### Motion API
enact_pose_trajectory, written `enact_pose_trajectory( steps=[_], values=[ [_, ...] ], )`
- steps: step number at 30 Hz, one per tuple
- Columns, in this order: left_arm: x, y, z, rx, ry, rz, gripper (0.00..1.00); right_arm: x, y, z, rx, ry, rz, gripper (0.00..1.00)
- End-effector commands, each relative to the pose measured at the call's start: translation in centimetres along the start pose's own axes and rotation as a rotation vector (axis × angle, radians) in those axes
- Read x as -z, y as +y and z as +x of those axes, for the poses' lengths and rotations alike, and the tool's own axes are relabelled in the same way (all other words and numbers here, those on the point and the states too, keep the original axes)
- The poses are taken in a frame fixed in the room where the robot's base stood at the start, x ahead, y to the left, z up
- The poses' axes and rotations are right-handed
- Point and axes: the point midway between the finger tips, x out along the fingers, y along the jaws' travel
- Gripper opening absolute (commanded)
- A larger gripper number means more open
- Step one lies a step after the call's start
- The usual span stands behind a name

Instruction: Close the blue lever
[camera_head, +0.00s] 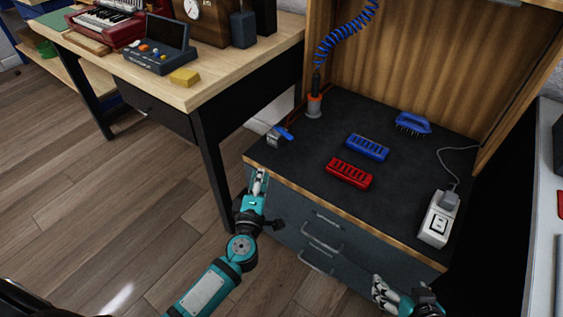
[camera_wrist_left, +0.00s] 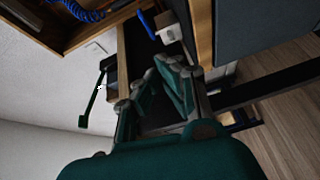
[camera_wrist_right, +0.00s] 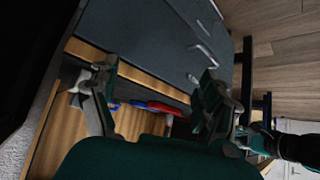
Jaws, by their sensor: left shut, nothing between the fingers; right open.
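The blue lever (camera_head: 284,133) sits on a small grey metal block (camera_head: 273,139) at the left front corner of the dark worktop. It is tilted, with its free end pointing away from the front edge. The lever also shows in the left wrist view (camera_wrist_left: 147,21), beyond the fingers. My left gripper (camera_head: 261,176) is shut and empty, in front of the worktop's left front edge and apart from the lever. My right gripper (camera_head: 379,287) is open and empty, low in front of the drawers at the right, far from the lever.
A red rack (camera_head: 349,173), a blue rack (camera_head: 368,147), a blue brush (camera_head: 413,123), a tool holder (camera_head: 314,106) and a white socket box (camera_head: 438,219) stand on the worktop (camera_head: 300,165). Drawer handles (camera_head: 323,240) stick out below. A wooden table (camera_head: 215,70) stands at left.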

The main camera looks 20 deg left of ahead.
Motion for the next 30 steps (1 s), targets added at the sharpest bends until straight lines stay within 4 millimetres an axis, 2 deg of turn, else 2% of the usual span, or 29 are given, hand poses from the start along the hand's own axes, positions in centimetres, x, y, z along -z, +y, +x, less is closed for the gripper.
enact_pose_trajectory(
  steps=[6, 11, 20, 26, 30],
  values=[
    [0.3, 1.1, 0.5, -0.014, 0.029, -0.123, 0.0, 1.5, 0.0, -1.9, -0.001, 0.058, 0.0, 0.8],
    [0.4, 1.3, 2.2, -0.016, 0.029, -0.126, 0.0, 3.2, -0.2, -1.8, 0.004, 0.139, -0.002, 0.8],
    [0.5, 1.2, 7.4, -0.016, 0.029, -0.123, 0.0, 9.2, -1.1, -2.4, 0.024, 0.459, -0.004, 0.8],
    [0.6, 1.2, 10.3, -0.015, 0.029, -0.122, 0.0, 13.0, -1.6, -4.1, 0.037, 0.686, -0.003, 0.8],
    [-0.4, 1.3, 11.4, -0.014, 0.028, -0.125, 0.0, 15.2, -2.0, -5.8, 0.048, 0.843, 0.0, 0.8]
  ],
)
